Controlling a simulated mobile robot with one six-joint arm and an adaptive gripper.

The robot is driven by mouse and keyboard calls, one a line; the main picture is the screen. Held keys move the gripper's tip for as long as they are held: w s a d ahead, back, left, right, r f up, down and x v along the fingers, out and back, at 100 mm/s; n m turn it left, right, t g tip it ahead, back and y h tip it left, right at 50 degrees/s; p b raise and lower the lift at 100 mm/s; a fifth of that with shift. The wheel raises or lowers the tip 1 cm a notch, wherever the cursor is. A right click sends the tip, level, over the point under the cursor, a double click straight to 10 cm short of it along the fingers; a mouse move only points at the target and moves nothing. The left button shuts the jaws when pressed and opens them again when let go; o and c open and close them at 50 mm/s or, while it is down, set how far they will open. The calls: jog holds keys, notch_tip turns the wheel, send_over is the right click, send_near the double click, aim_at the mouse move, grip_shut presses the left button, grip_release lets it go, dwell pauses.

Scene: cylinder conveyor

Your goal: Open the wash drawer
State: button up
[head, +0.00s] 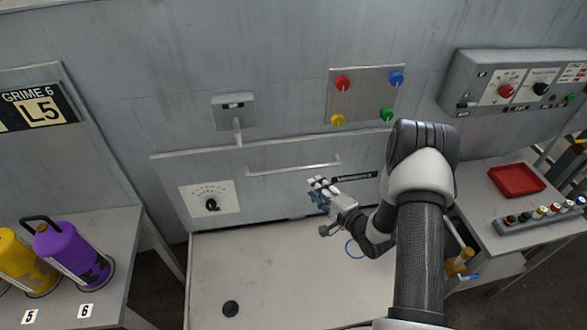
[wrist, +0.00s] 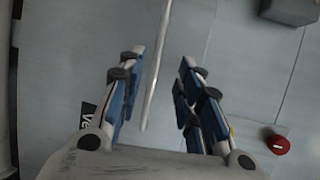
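The wash drawer front (head: 270,190) is a grey panel below the wall, with a long thin bar handle (head: 285,169) across it. It looks closed. My gripper (head: 318,186) is in front of the panel, just below the right end of the handle in the head view. In the wrist view my gripper (wrist: 160,75) is open and empty, its blue-padded fingers spread apart. The handle (wrist: 156,75) runs through the gap between the fingers in that view, nearer the left finger. I cannot tell how far beyond the fingertips it lies.
A dial plate (head: 210,201) sits left of the handle. A lever box (head: 234,111) and a panel of coloured knobs (head: 364,95) are above. A pale tabletop (head: 270,265) is below, mostly clear. Purple (head: 72,254) and yellow (head: 25,262) canisters stand at left, a red tray (head: 516,180) at right.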

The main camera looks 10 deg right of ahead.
aim_at(295, 169)
jog(key=b+x, duration=0.2)
jog(key=x, duration=1.1)
jog(key=shift+w+a+f, duration=0.1)
jog(key=shift+w+a, duration=0.05)
jog(key=shift+w, duration=0.15)
grip_shut()
